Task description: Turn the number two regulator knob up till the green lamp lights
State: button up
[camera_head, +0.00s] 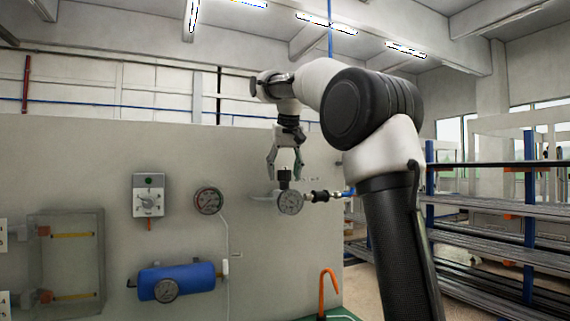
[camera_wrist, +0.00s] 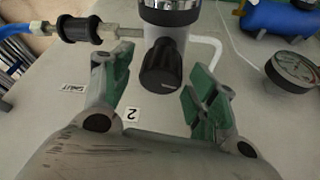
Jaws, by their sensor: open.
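The regulator knob (camera_wrist: 160,72) is black and ribbed, below a metal body in the wrist view, with a "2" label (camera_wrist: 131,114) on the panel beside it. It also shows as a small dark cap above a round gauge in the head view (camera_head: 284,175). My gripper (camera_head: 285,164) points down above the regulator. Its green-padded fingers are open; in the wrist view the knob shows between them, with gaps on both sides. A grey box (camera_head: 139,209) on the panel bears a dial and a green lamp (camera_head: 148,181), which looks dark and dull.
A black fitting (camera_wrist: 81,28) on a blue hose joins the regulator from the side. An orange hook (camera_head: 323,290) stands below. Racks (camera_head: 500,225) are at right.

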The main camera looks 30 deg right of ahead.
jog(key=v, duration=1.1)
jog(key=shift+s+r, duration=0.25)
jog(key=shift+r, duration=0.1)
jog(key=shift+a, duration=0.1)
jog(key=s+f+n, duration=0.1)
jog(key=s+f, duration=1.4)
jog(key=f, duration=0.3)
jog(key=s+f+n+y, duration=0.1)
jog(key=s+f, duration=1.4)
jog(key=f, duration=0.4)
jog(key=shift+f+n, duration=0.2)
jog(key=shift+n, duration=0.2)
jog(key=shift+a, duration=0.15)
jog(key=w+r+m+h, duration=0.1)
jog(key=w+r+m, duration=0.2)
jog(key=w+r, duration=2.95)
jog(key=x, duration=0.4)
jog(key=d+x, duration=0.1)
jog(key=x, duration=0.1)
jog(key=shift+f, duration=0.4)
